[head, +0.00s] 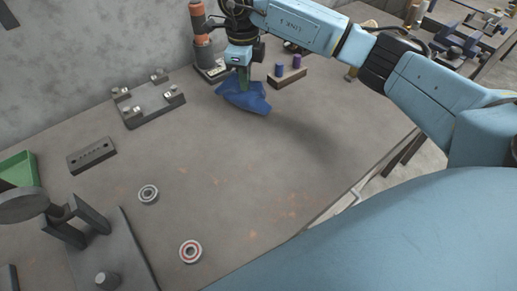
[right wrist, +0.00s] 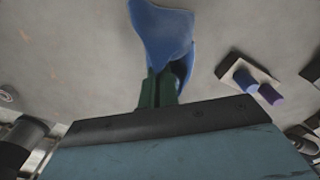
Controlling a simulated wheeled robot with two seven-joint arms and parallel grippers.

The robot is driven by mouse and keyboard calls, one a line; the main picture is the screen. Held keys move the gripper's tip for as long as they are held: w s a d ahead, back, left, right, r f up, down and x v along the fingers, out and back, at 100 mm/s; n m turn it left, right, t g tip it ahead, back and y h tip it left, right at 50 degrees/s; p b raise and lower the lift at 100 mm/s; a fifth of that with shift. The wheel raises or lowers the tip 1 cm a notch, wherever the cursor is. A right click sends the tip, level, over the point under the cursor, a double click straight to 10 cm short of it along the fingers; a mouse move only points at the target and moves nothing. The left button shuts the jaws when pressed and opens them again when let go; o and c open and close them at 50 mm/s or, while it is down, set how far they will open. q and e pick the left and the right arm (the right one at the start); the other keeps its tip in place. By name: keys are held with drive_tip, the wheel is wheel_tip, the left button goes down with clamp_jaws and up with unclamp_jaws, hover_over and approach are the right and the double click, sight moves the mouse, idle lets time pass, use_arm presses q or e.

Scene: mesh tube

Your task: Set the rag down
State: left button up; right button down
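The blue rag (head: 246,98) is bunched at the back middle of the workbench (head: 220,160). My right gripper (head: 244,82) points down at it from above, its green fingers close together with the cloth between them. In the right wrist view the rag (right wrist: 163,38) spreads out beyond the fingertips (right wrist: 160,88), with a fold beside them on the right. The rag is at or just above the bench top; I cannot tell whether it touches. My left gripper is not in view.
A block with two blue-purple pegs (head: 287,74) stands just right of the rag. An orange-and-grey tool (head: 201,35) stands behind it on the left. A grey fixture plate (head: 148,103), a drilled block (head: 91,155) and two bearing rings (head: 148,194) lie left. The middle bench is clear.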

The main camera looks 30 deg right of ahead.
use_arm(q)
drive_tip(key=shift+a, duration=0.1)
use_arm(e)
drive_tip(key=shift+f, duration=0.35)
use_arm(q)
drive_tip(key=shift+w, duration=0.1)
use_arm(e)
drive_tip(key=c, duration=0.9)
unclamp_jaws()
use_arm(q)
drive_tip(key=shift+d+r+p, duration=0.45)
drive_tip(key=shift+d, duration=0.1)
use_arm(e)
wheel_tip(320, 180, up, 13)
drive_tip(key=shift+r, duration=0.2)
